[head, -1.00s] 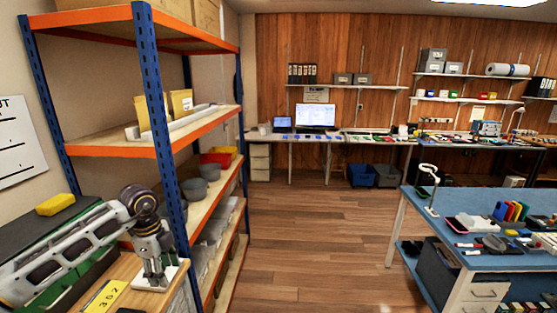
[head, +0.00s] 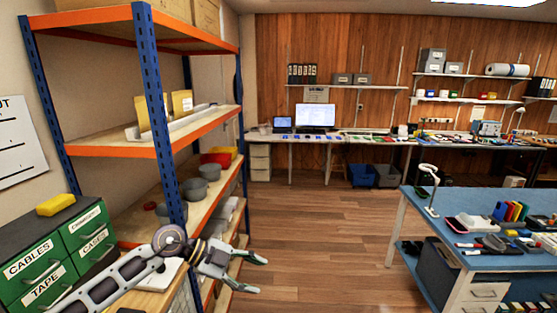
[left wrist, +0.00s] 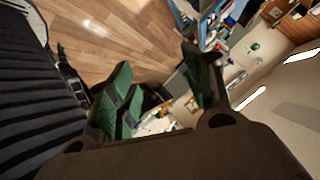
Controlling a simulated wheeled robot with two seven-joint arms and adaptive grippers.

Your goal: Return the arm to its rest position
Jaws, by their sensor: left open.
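My left gripper (head: 262,275) is open and empty in the head view, in front of the lower part of the shelf rack. Its arm comes in from the lower left, across the front of the wooden surface. In the left wrist view its two green-padded fingers (left wrist: 165,95) are spread apart, with nothing between them. The wood floor and the far benches show tilted behind them. My right gripper is not in view.
The shelf rack (head: 150,75) with blue posts stands close on the left. Green drawers (head: 58,255) marked with labels, with a yellow item (head: 56,204) on top, stand at lower left. A blue-topped bench (head: 465,205) stands at right. Open floor (head: 310,220) lies between.

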